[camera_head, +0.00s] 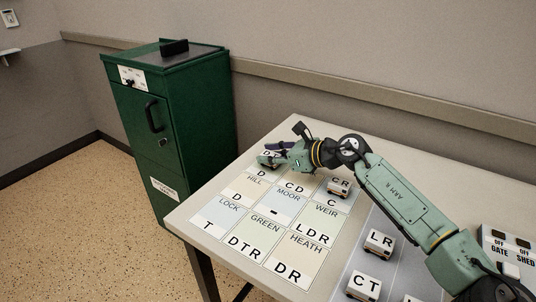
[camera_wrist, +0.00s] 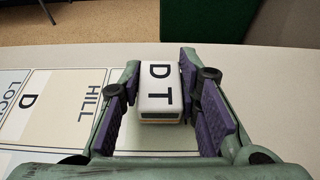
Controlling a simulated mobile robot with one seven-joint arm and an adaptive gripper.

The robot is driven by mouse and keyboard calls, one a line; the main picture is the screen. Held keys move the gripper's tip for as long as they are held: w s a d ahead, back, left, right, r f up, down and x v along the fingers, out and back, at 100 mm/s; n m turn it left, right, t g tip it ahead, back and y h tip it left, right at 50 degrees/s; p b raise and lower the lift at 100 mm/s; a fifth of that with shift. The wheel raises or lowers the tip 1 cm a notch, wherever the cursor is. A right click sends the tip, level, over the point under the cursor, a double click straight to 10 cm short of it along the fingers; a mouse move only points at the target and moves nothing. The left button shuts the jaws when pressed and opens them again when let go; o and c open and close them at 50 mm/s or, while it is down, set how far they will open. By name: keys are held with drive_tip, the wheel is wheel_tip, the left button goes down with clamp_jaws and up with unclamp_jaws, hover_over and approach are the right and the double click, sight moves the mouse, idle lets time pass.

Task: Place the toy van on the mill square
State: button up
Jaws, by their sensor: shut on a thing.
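The toy van, white-topped with the letters DT (camera_wrist: 158,88), is held between the purple pads of my gripper (camera_wrist: 160,100). It also shows, partly covered, in the head view (camera_head: 267,154). My gripper (camera_head: 270,158) is shut on it at the far left of the board of lettered squares. Whether the van touches the surface I cannot tell. Readable square names are HILL (camera_head: 253,179), MOOR, WEIR, LOCK, GREEN and HEATH. The names in the far row are hidden behind my arm; no mill label is readable.
A CR van (camera_head: 339,186) stands on the far right square. An LR van (camera_head: 379,243) and a CT van (camera_head: 364,287) stand on the grey strip at right. A switch panel (camera_head: 508,245) lies at the right edge. A green cabinet (camera_head: 175,120) stands beyond the table's left edge.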

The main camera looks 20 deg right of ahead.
drive_tip(key=shift+f+b, duration=0.3)
drive_tip(key=o, duration=1.1)
drive_tip(key=shift+r, duration=0.1)
